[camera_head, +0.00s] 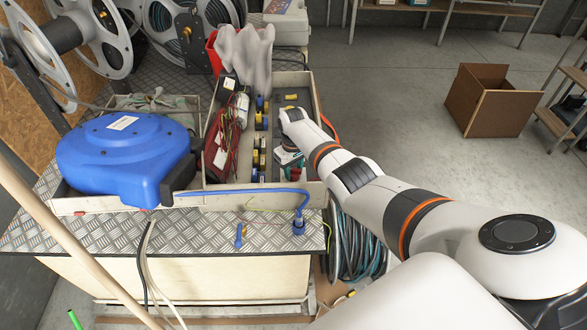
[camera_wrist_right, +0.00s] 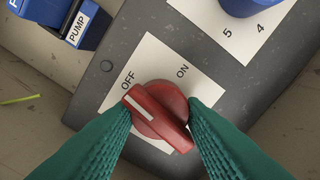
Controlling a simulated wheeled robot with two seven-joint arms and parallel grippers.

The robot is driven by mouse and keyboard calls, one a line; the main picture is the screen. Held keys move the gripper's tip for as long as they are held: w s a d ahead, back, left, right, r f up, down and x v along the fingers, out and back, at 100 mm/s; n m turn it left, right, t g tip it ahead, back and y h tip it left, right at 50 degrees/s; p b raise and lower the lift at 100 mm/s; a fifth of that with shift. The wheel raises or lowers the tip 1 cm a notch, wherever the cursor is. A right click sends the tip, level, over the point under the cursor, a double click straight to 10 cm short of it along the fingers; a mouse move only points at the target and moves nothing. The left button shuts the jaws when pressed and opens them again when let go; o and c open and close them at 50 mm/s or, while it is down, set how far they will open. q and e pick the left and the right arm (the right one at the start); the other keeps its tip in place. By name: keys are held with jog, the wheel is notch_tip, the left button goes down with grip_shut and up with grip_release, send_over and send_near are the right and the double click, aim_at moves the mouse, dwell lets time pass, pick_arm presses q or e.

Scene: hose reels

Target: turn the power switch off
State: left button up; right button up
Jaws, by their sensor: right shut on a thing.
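A red rotary switch (camera_wrist_right: 163,112) with a white pointer line sits on a white plate (camera_wrist_right: 205,88) marked OFF and ON, in the right wrist view. The pointer's white end is by the OFF label. The plate is on a dark grey panel (camera_wrist_right: 108,45). My right gripper (camera_wrist_right: 160,120) has its green fingers on either side of the red knob, shut on it. My left gripper is not in view.
The grey tray (camera_head: 255,200) walls surround the gripper. A blue hose reel (camera_head: 125,150) is to its left.

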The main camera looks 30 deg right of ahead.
aim_at(293, 169)
jog(key=shift+w+n, duration=0.1)
jog(key=shift+n, duration=0.8)
jog(key=shift+r, duration=0.1)
jog(key=o, duration=1)
notch_tip(293, 169, up, 12)
jog(key=shift+p, duration=0.45)
